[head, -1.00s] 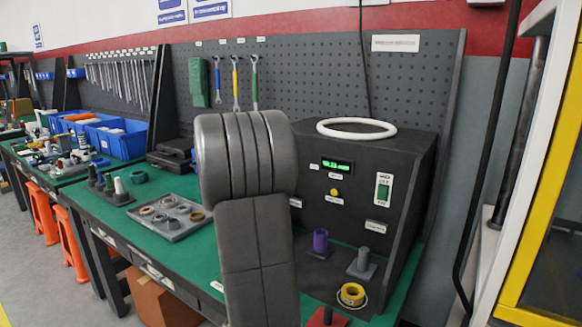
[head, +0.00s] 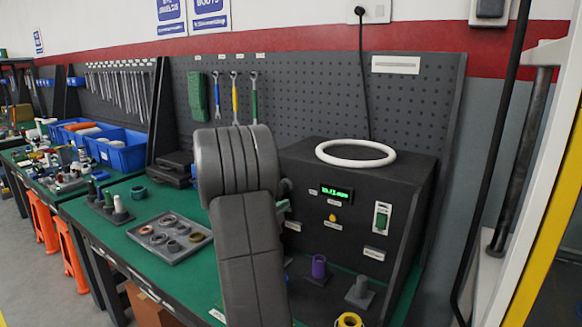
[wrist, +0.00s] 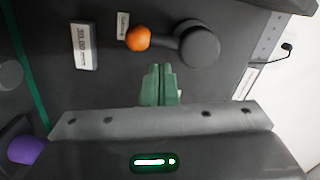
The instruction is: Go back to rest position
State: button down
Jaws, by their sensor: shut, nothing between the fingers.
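My gripper (wrist: 159,78) shows in the wrist view as two green fingers, closed together with nothing between them. They are in front of a dark surface with an orange knob (wrist: 138,38) and a dark round part (wrist: 199,45). In the head view my arm stands in front of the bench and hides most of my gripper; only a bit of green shows at the arm's right edge, beside the black test machine (head: 410,190).
A white ring (head: 355,153) lies on the machine. A purple cylinder (head: 319,267), a grey post (head: 358,290) and a yellow ring (head: 348,320) stand in front. A tray (head: 190,252) of rings is left of my arm. A yellow-edged frame (head: 545,235) stands at right.

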jog(key=n+p, duration=0.1)
jog(key=p, duration=0.2)
jog(key=r+n+p, duration=0.1)
jog(key=p, duration=0.2)
jog(key=d+n+p, duration=0.1)
jog(key=n+p, duration=0.1)
jog(key=p, duration=0.1)
jog(key=shift+s+r, duration=0.3)
jog(key=shift+r, duration=0.05)
jog(key=shift+n+p, duration=0.4)
jog(key=shift+p, duration=0.35)
